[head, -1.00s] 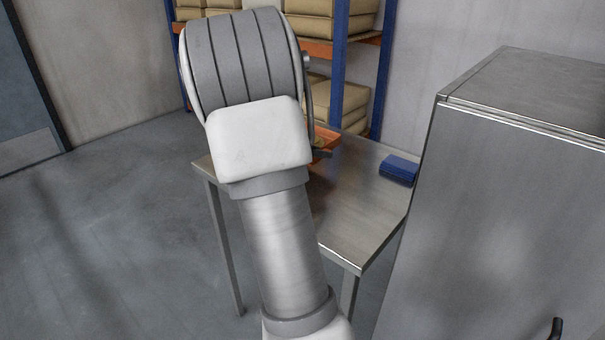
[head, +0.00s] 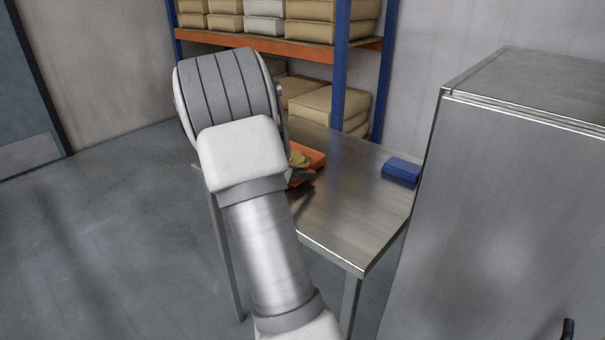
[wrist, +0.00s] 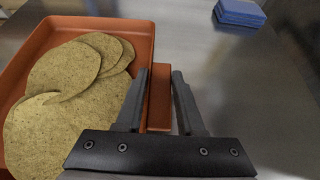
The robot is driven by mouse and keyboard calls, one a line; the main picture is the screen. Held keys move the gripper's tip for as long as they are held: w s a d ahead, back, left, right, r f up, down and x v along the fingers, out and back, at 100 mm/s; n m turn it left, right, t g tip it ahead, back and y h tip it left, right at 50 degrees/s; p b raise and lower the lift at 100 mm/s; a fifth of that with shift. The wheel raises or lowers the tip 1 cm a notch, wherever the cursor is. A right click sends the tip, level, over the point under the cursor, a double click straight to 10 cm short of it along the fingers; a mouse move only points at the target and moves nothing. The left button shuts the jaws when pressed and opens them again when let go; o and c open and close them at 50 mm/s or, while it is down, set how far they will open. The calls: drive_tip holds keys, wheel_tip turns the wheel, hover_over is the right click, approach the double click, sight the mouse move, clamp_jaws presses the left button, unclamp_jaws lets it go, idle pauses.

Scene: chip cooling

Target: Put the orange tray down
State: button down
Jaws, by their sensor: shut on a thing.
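The orange tray (wrist: 48,34) shows in the wrist view with several round tan chips (wrist: 68,98) lying in it. My gripper (wrist: 160,75) is shut on the tray's orange handle tab at its right side. In the head view the tray (head: 310,154) is partly hidden behind my arm, over or on the steel table (head: 345,215). I cannot tell whether the tray's underside touches the table top.
A blue block (head: 401,171) lies on the table's right side and also shows in the wrist view (wrist: 240,12). A large steel cabinet (head: 510,200) stands close on the right. A shelf rack (head: 345,60) with boxes stands behind. The table's front is clear.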

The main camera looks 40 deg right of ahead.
drive_tip(key=c, duration=0.5)
unclamp_jaws()
drive_tip(key=shift+a+r, duration=0.2)
drive_tip(key=shift+a, duration=0.05)
drive_tip(key=p+v, duration=0.2)
drive_tip(key=v, duration=0.8)
drive_tip(key=shift+a+r, duration=0.15)
drive_tip(key=shift+a, duration=0.1)
drive_tip(key=s+a+r+m+t+y, duration=0.1)
drive_tip(key=s+a+m+y, duration=0.3)
drive_tip(key=a, duration=0.5)
drive_tip(key=s+a+r+m+t+y, duration=0.2)
drive_tip(key=s+a+r+m+y, duration=0.2)
drive_tip(key=s+a+m, duration=0.4)
drive_tip(key=s+a+r+m+t+y, duration=0.1)
drive_tip(key=s+a+r+m+y, duration=0.2)
drive_tip(key=s+a+m, duration=0.4)
drive_tip(key=shift+s+a+t+y, duration=0.1)
drive_tip(key=shift+s+a+y, duration=0.2)
drive_tip(key=shift+a, duration=0.6)
drive_tip(key=shift+s+a+t+y, duration=0.1)
drive_tip(key=shift+s+a, duration=0.25)
drive_tip(key=shift+a, duration=0.5)
drive_tip(key=shift+s+a+t+y, duration=0.1)
drive_tip(key=shift+s+a+y, duration=0.2)
drive_tip(key=shift+a, duration=0.6)
